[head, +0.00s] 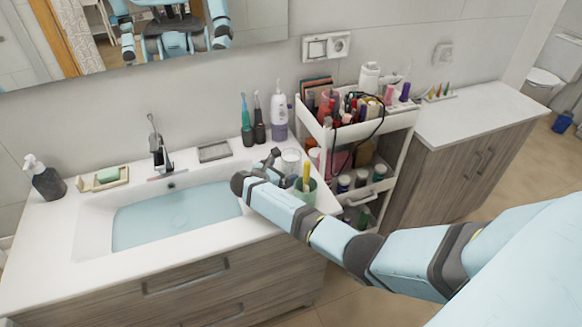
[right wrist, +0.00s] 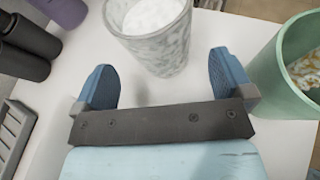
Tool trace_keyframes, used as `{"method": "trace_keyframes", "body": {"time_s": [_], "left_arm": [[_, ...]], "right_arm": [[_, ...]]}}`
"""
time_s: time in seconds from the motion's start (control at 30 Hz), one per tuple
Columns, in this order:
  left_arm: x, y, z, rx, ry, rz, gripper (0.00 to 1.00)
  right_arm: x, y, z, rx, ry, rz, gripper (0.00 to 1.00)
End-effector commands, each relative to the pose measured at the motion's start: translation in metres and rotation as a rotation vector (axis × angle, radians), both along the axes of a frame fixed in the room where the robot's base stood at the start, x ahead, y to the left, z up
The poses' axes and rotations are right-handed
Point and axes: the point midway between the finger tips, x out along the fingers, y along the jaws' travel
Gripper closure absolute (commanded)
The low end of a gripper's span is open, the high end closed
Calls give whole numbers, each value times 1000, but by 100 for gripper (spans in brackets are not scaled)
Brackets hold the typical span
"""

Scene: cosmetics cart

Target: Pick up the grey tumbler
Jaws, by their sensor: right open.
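The grey tumbler (head: 290,158) stands upright on the white counter, right of the sink. In the right wrist view the tumbler (right wrist: 152,42) has a grey mottled wall and a whitish inside. My right gripper (head: 275,166) is low over the counter beside it. In the right wrist view its blue fingers (right wrist: 165,78) are spread apart and empty, with the tumbler ahead of and between them. I cannot tell whether either finger touches it. My left gripper is not in view, apart from my reflection in the mirror.
A green cup (head: 306,191) with a yellow-handled item stands close to my right gripper; it also shows in the right wrist view (right wrist: 283,75). Dark bottles (head: 259,122) and a purple one (head: 279,115) stand behind. The basin (head: 177,215) is left, a loaded cart (head: 392,122) right.

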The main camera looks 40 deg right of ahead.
Motion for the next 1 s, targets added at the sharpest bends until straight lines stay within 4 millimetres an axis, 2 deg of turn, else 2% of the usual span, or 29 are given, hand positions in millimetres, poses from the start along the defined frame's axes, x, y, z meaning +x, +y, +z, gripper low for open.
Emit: {"method": "trace_keyframes", "body": {"time_s": [0.1,0.2,0.47,0.73,1.0], "left_arm": [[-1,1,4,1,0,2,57],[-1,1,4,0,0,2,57],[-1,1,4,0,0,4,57],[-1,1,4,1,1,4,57],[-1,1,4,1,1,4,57]], "right_arm": [[4,-17,-5,-1,3,-1,1],[6,-25,-8,0,1,-1,1],[7,-27,-10,0,0,0,1],[7,-27,-10,0,0,0,61],[7,-27,-9,0,0,0,63]]}}
